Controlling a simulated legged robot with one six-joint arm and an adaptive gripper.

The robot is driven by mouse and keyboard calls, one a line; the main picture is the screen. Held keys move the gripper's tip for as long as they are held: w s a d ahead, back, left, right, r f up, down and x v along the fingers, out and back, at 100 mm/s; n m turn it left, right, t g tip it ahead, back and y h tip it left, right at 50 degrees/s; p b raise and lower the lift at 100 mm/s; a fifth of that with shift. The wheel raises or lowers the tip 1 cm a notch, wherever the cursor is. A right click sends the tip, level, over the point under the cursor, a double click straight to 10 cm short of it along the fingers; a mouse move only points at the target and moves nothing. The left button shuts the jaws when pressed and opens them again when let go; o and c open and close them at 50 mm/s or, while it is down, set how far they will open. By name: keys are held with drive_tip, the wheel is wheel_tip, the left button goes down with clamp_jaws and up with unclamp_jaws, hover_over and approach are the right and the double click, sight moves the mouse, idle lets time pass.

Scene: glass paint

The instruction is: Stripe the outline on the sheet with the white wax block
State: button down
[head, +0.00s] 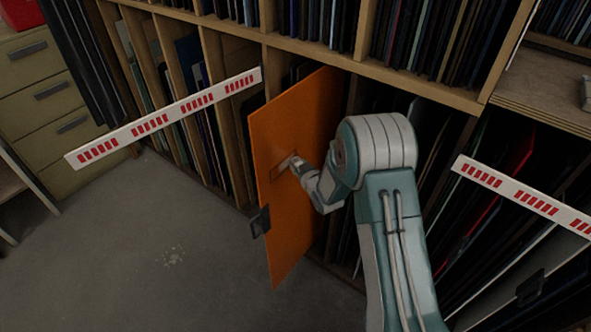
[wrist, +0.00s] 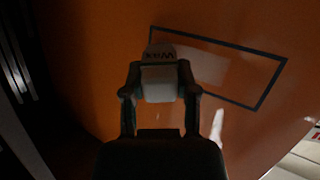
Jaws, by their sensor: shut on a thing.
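The orange sheet (head: 272,120) stands upright, partly out of the rack, and fills most of the wrist view (wrist: 90,60). A dark rectangular outline (head: 273,170) is drawn on it; in the wrist view the outline (wrist: 215,41) reaches to the right of my gripper. My gripper (wrist: 160,75) is shut on the white wax block (wrist: 160,53), which is at the outline's left end. I cannot tell whether the block touches the sheet. Pale patches (wrist: 208,70) show inside the outline; wax or reflection is unclear. In the head view my gripper (head: 292,163) is at the outline, the block hardly distinguishable.
White bars with red marks stand left (head: 165,117) and right (head: 525,197) of the sheet. A dark clip (head: 260,221) sits on the sheet's left edge. Wooden racks (head: 300,45) full of sheets stand behind. Drawers (head: 40,90) are at far left. The floor (head: 170,240) at left is clear.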

drive_tip(key=shift+w+d+r, duration=0.1)
drive_tip(key=shift+w+d, duration=0.25)
drive_tip(key=shift+w, duration=0.1)
drive_tip(key=shift+s+a, duration=1.1)
drive_tip(key=shift+s, duration=0.3)
drive_tip(key=shift+s+a, duration=1.15)
drive_tip(key=shift+s, duration=0.25)
drive_tip(key=shift+s+a, duration=1.1)
drive_tip(key=shift+s, duration=0.3)
drive_tip(key=shift+s+d, duration=0.95)
drive_tip(key=shift+d, duration=0.25)
drive_tip(key=shift+s+d, duration=0.9)
drive_tip(key=shift+d, duration=0.25)
drive_tip(key=shift+s+d, duration=0.9)
drive_tip(key=shift+d, duration=0.3)
